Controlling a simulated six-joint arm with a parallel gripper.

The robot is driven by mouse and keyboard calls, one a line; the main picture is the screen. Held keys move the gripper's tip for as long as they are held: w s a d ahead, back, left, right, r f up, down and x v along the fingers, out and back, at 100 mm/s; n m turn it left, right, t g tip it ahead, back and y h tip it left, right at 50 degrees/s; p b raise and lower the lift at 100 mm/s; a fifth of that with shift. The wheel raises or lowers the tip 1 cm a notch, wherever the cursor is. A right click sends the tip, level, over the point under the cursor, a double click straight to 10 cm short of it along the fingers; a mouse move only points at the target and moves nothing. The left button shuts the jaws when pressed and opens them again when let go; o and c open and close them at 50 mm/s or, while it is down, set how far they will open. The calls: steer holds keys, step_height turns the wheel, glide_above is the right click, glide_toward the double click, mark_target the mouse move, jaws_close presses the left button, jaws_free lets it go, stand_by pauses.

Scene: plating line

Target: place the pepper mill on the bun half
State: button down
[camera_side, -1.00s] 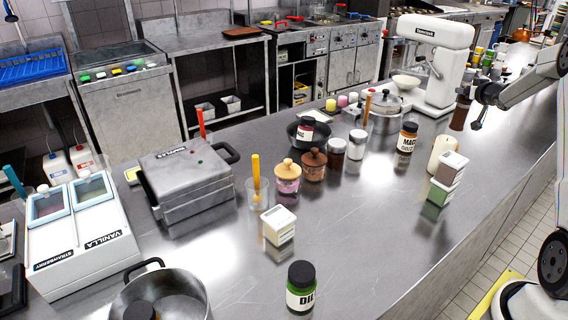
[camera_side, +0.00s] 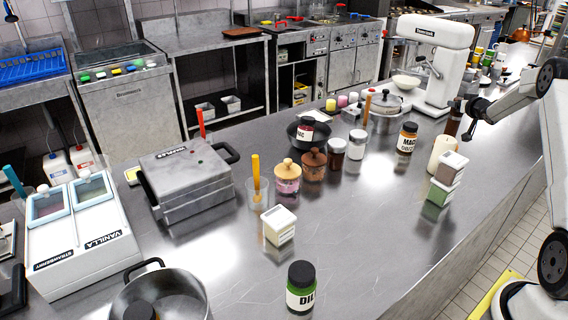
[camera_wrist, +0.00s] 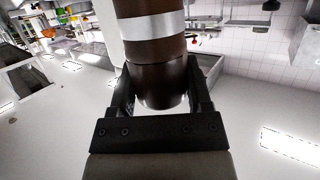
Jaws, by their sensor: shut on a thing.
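The pepper mill is a dark brown cylinder with a pale silver band, and it fills the upper middle of the wrist view (camera_wrist: 158,60). My gripper (camera_wrist: 165,92) is shut on its rounded lower part, one finger on each side. In the side view the pepper mill (camera_side: 454,121) shows as a dark upright shape just left of my gripper (camera_side: 467,132), at the right part of the counter. I cannot make out a bun half in either view.
A cream candle-like cylinder (camera_side: 442,154) and stacked small boxes (camera_side: 448,178) stand close in front of the gripper. A white stand mixer (camera_side: 432,60) stands behind. Jars, a black pan and a waffle maker (camera_side: 187,175) crowd the middle and left. The front right counter (camera_side: 370,240) is clear.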

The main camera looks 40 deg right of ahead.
steer(key=shift+f, duration=0.55)
jaws_free()
steer(key=shift+s, duration=0.1)
steer(key=shift+v, duration=5.95)
